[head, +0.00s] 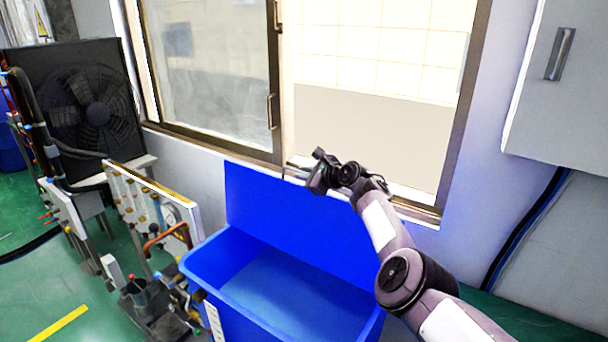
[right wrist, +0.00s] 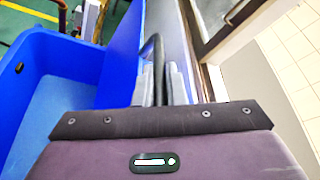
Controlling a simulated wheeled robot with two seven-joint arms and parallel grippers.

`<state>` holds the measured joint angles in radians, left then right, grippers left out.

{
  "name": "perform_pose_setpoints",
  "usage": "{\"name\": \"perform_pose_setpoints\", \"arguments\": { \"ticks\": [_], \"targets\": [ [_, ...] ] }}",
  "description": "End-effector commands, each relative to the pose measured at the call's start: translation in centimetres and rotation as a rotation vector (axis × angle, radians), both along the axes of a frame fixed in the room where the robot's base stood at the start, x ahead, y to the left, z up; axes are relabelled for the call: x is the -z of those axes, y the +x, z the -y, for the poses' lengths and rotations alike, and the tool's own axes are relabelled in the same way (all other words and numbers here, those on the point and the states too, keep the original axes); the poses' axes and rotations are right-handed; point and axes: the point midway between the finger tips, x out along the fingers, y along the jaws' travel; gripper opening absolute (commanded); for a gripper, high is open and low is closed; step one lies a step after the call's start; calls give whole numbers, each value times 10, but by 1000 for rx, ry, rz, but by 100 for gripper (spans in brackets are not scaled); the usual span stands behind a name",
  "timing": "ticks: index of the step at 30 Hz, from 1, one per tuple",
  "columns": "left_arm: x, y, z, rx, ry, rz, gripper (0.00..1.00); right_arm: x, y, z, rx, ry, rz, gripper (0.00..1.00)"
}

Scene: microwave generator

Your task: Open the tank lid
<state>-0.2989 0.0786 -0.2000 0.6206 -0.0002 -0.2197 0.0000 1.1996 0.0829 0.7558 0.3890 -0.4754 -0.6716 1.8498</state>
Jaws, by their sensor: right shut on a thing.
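The blue tank (head: 205,262) stands below the window, and its inside shows. Its blue lid (head: 255,205) is raised, standing nearly upright at the tank's back edge. My right gripper (head: 318,172) is at the lid's upper edge, in front of the window sill. In the right wrist view, my right gripper (right wrist: 160,82) is shut on a dark curved handle (right wrist: 156,48) beside the lid (right wrist: 122,52); how the handle joins the lid is hard to see. The tank (right wrist: 55,75) lies open at the left there. My left gripper is not in view.
A window frame (head: 277,80) with a sliding pane is behind the lid. A gauge panel (head: 150,205) with pipes stands left of the tank, a black fan unit (head: 92,105) farther left. A grey wall cabinet (head: 560,90) hangs at right. Green floor shows at lower left.

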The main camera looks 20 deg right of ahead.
Motion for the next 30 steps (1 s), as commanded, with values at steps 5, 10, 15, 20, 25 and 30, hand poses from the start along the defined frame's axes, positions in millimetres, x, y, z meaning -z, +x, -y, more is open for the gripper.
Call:
{"name": "perform_pose_setpoints", "arguments": {
  "ticks": [5, 10, 15, 20, 25, 30],
  "targets": [
    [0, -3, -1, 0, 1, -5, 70, 2, 0, 2, 3, -2, -2, 0],
    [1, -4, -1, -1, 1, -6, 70, 2, 0, 2, 4, -2, -3, 0],
    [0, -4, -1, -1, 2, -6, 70, 3, 0, 2, 4, -2, -4, 17],
    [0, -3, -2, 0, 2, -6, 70, 2, 0, 2, 3, -2, -2, 33],
    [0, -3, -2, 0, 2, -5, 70, 2, 0, 1, 2, -2, -2, 33],
    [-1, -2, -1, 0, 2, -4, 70, 1, -1, 2, 2, -1, -1, 33]
  ]
}}
